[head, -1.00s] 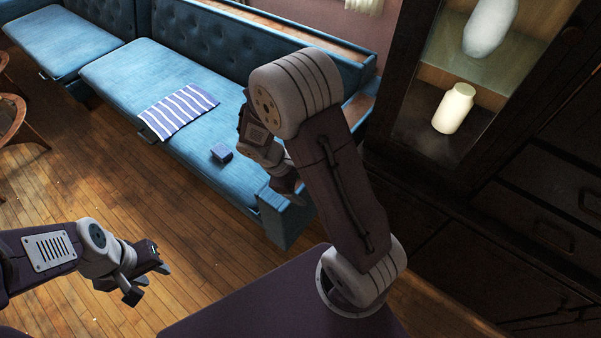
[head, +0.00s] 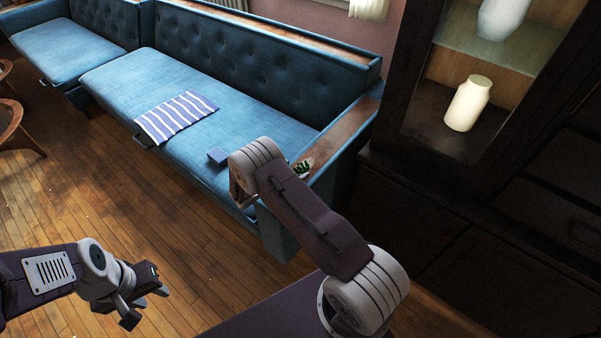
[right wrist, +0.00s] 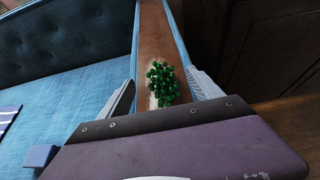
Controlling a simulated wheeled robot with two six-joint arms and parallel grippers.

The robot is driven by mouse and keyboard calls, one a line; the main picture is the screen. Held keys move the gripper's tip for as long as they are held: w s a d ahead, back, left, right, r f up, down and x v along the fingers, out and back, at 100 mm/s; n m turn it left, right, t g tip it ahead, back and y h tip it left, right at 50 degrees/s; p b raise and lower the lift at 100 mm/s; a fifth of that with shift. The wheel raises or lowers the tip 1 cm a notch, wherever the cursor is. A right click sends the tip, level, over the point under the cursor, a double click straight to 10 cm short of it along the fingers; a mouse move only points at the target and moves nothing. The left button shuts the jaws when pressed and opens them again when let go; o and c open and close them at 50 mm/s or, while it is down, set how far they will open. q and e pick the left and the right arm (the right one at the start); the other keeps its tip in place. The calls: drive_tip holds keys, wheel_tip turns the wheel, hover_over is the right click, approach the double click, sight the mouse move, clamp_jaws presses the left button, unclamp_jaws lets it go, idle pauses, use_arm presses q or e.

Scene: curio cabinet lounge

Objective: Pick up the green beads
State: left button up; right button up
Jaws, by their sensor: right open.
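The green beads (head: 302,168) lie in a heap on the wooden top of the blue bench's right arm, partly behind my right arm in the head view. In the right wrist view the beads (right wrist: 163,84) sit between my open right gripper's fingers (right wrist: 162,77), apart from both, with a pale patch under them. My right gripper's fingers are mostly hidden by its own arm in the head view. My left gripper (head: 147,304) is open and empty above the wooden floor, far from the beads.
A striped cloth (head: 176,117) and a small blue box (head: 217,155) lie on the bench seat (head: 120,75). A dark cabinet (head: 420,150) with a cream jar (head: 468,104) and a white vase (head: 500,18) stands right of the bench arm. The floor (head: 120,210) in front is open.

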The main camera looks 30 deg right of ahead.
sight(300, 169)
drive_tip(key=x, duration=0.4)
drive_tip(key=shift+d+f+b, duration=0.2)
drive_tip(key=shift+f+b, duration=0.2)
drive_tip(key=shift+r, duration=0.1)
drive_tip(key=shift+c, duration=0.5)
drive_tip(key=c, duration=1.3)
drive_tip(key=shift+r, duration=0.5)
drive_tip(key=shift+c, duration=0.2)
drive_tip(key=r, duration=0.1)
drive_tip(key=r+p, duration=0.1)
drive_tip(key=s+r+p, duration=0.1)
drive_tip(key=r, duration=0.1)
drive_tip(key=shift+d+r, duration=0.1)
drive_tip(key=shift+d, duration=0.2)
drive_tip(key=s+d+r+p, duration=0.1)
drive_tip(key=s+d+r, duration=0.4)
drive_tip(key=s, duration=0.3)
drive_tip(key=shift+s+d+r+p, duration=0.3)
drive_tip(key=shift+d+r+p, duration=0.1)
drive_tip(key=shift+d, duration=0.15)
